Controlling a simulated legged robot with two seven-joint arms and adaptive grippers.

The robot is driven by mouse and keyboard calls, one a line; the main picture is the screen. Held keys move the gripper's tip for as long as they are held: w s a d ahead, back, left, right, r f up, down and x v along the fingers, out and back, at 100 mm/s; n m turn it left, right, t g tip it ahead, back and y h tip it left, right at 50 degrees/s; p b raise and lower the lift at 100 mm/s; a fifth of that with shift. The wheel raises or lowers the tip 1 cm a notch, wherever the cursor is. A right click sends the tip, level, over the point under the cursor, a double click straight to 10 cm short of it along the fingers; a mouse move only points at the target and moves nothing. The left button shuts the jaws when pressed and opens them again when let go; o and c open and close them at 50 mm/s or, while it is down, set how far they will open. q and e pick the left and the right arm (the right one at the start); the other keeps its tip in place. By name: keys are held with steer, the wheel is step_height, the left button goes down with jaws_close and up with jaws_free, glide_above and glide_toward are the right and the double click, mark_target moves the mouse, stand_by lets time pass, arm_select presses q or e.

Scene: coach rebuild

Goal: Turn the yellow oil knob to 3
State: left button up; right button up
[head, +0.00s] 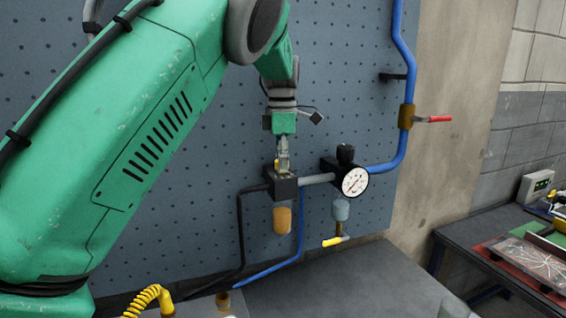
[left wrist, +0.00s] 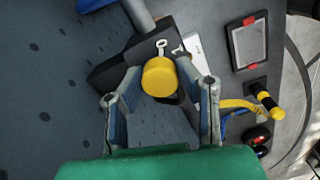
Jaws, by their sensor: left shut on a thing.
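The yellow oil knob (left wrist: 159,77) is a round cap on top of a black block (head: 285,188) on the blue-grey pegboard. My left gripper (left wrist: 158,74) has a finger on either side of the knob in the left wrist view and is shut on it. In the head view the left gripper (head: 283,165) points down onto the block, and its fingers hide most of the knob. White marks (left wrist: 162,48) show on the block beside the knob; I cannot read the setting surely. My right gripper is not in view.
An amber bowl (head: 282,220) hangs under the block. A pressure gauge (head: 354,181) and a blue pipe (head: 382,168) with a red-handled valve (head: 432,119) stand to its right. A black hose runs down at left. A dark bench (head: 500,230) with equipment is at far right.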

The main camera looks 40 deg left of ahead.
arm_select(q)
steer(key=o, duration=1.1)
steer(key=shift+f, duration=0.1)
steer(key=shift+o, duration=0.2)
steer(key=shift+w, duration=0.15)
steer(key=shift+a, duration=0.1)
step_height(320, 180, up, 12)
steer(key=shift+f, duration=0.15)
steer(key=shift+w, duration=0.1)
